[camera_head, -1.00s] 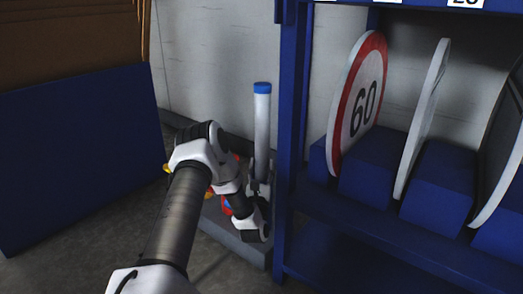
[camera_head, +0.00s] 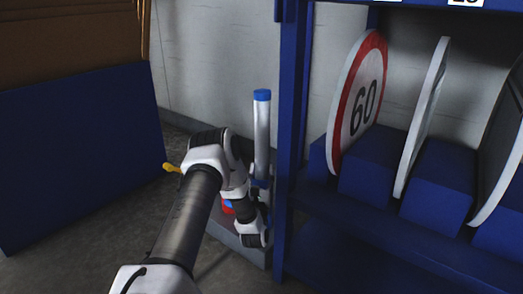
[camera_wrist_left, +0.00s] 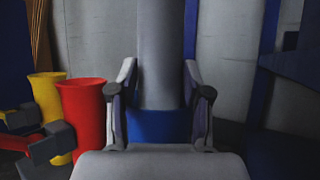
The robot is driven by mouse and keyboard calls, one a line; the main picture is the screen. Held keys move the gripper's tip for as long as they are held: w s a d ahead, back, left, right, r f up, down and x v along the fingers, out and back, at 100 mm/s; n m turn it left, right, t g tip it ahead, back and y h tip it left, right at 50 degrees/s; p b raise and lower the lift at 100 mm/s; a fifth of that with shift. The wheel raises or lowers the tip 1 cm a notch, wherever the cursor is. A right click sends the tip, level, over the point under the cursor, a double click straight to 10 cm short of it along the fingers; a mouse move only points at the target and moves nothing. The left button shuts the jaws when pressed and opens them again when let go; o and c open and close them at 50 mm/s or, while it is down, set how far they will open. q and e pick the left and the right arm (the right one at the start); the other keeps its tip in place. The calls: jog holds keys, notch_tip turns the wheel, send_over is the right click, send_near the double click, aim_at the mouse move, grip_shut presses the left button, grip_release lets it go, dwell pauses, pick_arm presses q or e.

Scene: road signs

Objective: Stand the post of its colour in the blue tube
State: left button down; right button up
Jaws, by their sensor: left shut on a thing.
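A grey-white post with a blue cap (camera_head: 262,128) stands upright beside the blue rack upright in the head view. My left gripper (camera_wrist_left: 160,105) is shut around the post's lower part, one finger on each side in the wrist view. There the grey post (camera_wrist_left: 160,55) runs down into a slightly wider blue piece between the fingers, which looks like the blue tube (camera_wrist_left: 157,126). How deep the post sits is hidden. A red tube (camera_wrist_left: 84,112) and a yellow tube (camera_wrist_left: 47,95) stand to the left. My right gripper is not in view.
A blue rack (camera_head: 290,130) stands close to the right of the post, with a round 60 sign (camera_head: 363,100) and other signs on edge. A blue panel (camera_head: 75,150) stands left. A pale wall (camera_head: 210,60) is behind. Floor shows between panel and arm.

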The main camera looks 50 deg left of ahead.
aim_at(263, 146)
pick_arm(q)
jog(key=shift+s+d+f, duration=0.1)
jog(key=shift+s+f, duration=0.05)
jog(key=shift+f, duration=0.6)
dwell(0.3)
jog(key=c, duration=0.8)
grip_release()
jog(key=o, duration=0.4)
jog(key=shift+f, duration=0.1)
jog(key=shift+r, duration=0.45)
jog(key=r, duration=1)
jog(key=shift+w+d, duration=0.1)
jog(key=shift+w, duration=0.1)
